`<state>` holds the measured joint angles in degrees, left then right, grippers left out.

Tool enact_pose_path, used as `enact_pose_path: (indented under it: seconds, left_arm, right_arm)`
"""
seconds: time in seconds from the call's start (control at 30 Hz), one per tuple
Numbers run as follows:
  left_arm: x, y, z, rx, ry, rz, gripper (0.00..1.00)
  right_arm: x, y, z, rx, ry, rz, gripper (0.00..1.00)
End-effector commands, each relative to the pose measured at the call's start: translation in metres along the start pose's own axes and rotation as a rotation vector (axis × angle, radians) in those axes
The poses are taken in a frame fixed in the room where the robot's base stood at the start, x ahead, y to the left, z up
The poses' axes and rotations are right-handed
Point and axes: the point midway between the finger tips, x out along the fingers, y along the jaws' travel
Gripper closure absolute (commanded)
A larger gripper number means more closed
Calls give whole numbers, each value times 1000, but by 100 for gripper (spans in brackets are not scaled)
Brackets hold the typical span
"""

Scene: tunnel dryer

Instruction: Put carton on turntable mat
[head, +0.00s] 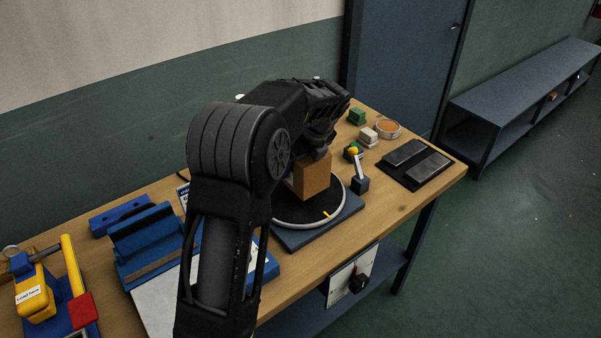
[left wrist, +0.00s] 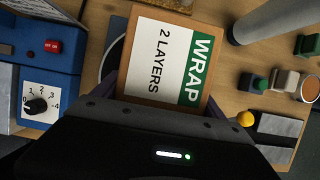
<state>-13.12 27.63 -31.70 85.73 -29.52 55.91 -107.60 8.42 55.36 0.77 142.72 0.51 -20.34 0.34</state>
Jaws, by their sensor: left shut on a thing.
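The carton (head: 312,178) is a brown box. In the left wrist view the carton (left wrist: 163,58) shows a white and green label reading "WRAP 2 LAYERS". My left gripper (head: 318,154) is shut on the carton from above. In the left wrist view its fingers (left wrist: 165,104) lie on either side of the box. The turntable mat (head: 295,212) is a dark disc with a pale rim and a yellow mark, on a blue-grey base. The carton is over the mat's far part in the head view; I cannot tell whether it touches. My right gripper is not in view.
A small post with a yellow ball (head: 353,150) and a dark block (head: 360,184) stand close right of the turntable. Green and beige blocks, a round dish (head: 387,129) and a black tray (head: 414,164) lie farther right. Blue fixtures (head: 148,235) and a yellow tool (head: 37,292) are left.

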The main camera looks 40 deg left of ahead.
Motion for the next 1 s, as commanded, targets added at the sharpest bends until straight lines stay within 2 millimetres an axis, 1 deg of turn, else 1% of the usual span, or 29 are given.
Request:
enact_pose_path:
  seconds: [0.07, 0.13, 0.3, 0.4, 0.8, 0.83, 1.0]
  left_arm:
    - [0, -1, 1, 0, -2, -3, 91]
    - [4, 0, -1, 0, -1, -1, 91]
    - [23, 0, -9, 2, -2, 1, 91]
    - [32, 0, -12, 1, -3, -1, 91]
    - [36, 0, -14, -1, -2, -2, 91]
    - [37, 0, -15, 0, 0, 1, 17]
    - [37, 0, -15, 0, 0, 0, 4]
  right_arm:
    - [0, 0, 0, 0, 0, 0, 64]
    - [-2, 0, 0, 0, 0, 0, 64]
    - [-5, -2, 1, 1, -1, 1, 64]
    - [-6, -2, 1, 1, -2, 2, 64]
    - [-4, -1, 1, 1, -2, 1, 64]
    - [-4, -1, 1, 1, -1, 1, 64]
    - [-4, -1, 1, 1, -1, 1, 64]
